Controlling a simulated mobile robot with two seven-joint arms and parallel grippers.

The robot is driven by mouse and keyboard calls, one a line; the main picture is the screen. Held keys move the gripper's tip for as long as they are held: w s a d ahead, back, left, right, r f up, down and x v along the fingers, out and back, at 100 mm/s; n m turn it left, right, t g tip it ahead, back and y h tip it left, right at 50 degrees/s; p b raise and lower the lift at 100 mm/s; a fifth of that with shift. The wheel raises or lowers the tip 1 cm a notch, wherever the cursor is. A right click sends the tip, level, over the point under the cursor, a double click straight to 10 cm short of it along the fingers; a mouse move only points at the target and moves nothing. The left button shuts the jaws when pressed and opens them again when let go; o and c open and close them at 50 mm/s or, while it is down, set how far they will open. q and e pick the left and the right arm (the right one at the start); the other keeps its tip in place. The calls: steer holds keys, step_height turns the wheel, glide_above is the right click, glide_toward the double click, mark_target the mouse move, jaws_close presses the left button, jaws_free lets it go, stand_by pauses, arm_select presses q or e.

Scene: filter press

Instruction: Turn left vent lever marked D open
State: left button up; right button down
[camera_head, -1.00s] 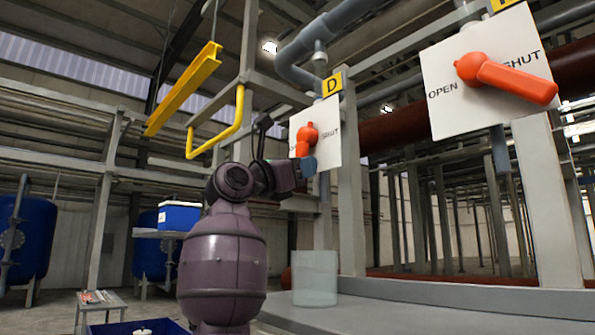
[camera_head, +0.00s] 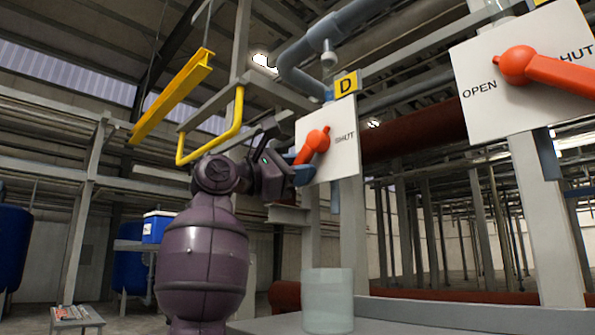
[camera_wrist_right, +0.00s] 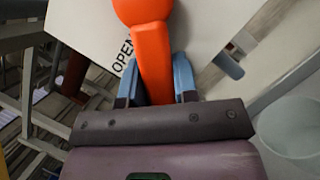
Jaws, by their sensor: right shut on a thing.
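The orange-red vent lever (camera_head: 318,139) is mounted on a white plate (camera_head: 343,155) under a yellow tag marked D (camera_head: 346,84). Its handle slants down to the left from the hub, away from the printed SHUT. My right gripper (camera_head: 300,172) is at the handle's lower end, partly hiding the plate's left side. In the right wrist view the blue fingers of the gripper (camera_wrist_right: 154,72) are on both sides of the lever handle (camera_wrist_right: 152,50); the printed OPEN shows just left of it. My left gripper is not in view.
A second white plate (camera_head: 480,60) with a larger orange-red lever (camera_head: 560,73) is at the right, its handle toward SHUT. A yellow bent rail (camera_head: 210,140) hangs left of the D plate. A clear cylinder (camera_head: 328,300) stands below it.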

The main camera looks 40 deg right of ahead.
steer(key=shift+r, duration=0.1)
stand_by(0.3)
steer(key=c, duration=1.1)
jaws_free()
steer(key=shift+o, duration=1)
steer(key=shift+a, duration=0.1)
